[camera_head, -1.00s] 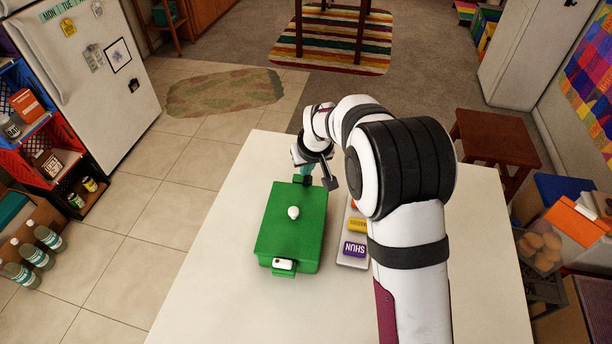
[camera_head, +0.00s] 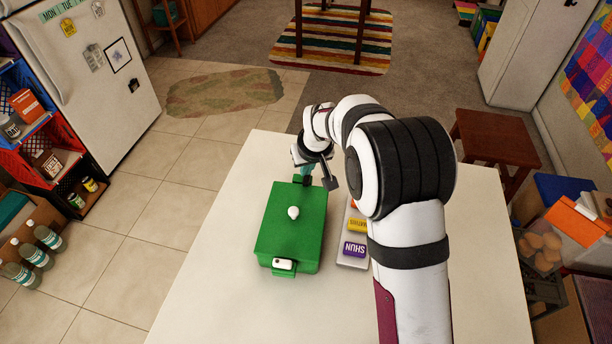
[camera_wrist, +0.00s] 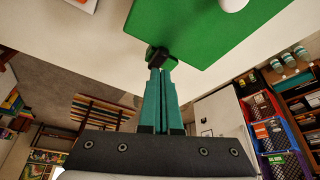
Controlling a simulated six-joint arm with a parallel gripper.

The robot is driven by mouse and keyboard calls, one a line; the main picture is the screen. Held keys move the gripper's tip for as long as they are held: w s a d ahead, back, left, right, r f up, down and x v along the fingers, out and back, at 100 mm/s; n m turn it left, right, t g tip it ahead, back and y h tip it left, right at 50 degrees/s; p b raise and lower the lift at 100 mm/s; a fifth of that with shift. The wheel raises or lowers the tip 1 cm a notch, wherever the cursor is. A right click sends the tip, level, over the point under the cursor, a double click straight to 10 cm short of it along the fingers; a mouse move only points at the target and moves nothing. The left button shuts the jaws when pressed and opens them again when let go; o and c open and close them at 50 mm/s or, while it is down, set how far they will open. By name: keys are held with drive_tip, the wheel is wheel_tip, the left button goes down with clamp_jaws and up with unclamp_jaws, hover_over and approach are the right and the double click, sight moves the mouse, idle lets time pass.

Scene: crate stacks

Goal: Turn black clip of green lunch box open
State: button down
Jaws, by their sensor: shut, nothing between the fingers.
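The green lunch box (camera_head: 291,228) lies on the white table, with a white knob (camera_head: 293,212) on its lid and a white clip (camera_head: 284,263) on its near side. It also shows in the wrist view (camera_wrist: 205,40). The black clip (camera_wrist: 158,56) is at the box's edge in the wrist view, right at my fingertips. My gripper (camera_wrist: 160,68) has teal fingers, shut together with nothing between them. Its tips are at the black clip and seem to touch it. In the head view, my gripper (camera_head: 307,173) is at the box's far edge, and my wrist partly hides that spot.
A grey tray (camera_head: 346,262) with labelled yellow and purple blocks stands right of the box, partly behind my arm. The white table (camera_head: 215,290) is clear to the left and front of the box. A brown stool (camera_head: 497,140) stands beyond the table's right side.

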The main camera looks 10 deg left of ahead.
drive_tip(key=shift+f, duration=0.7)
drive_tip(key=shift+r, duration=0.2)
drive_tip(key=shift+s+d, duration=0.15)
drive_tip(key=shift+d, duration=1.5)
drive_tip(key=shift+f, duration=0.55)
drive_tip(key=shift+a, duration=0.15)
drive_tip(key=shift+a, duration=0.2)
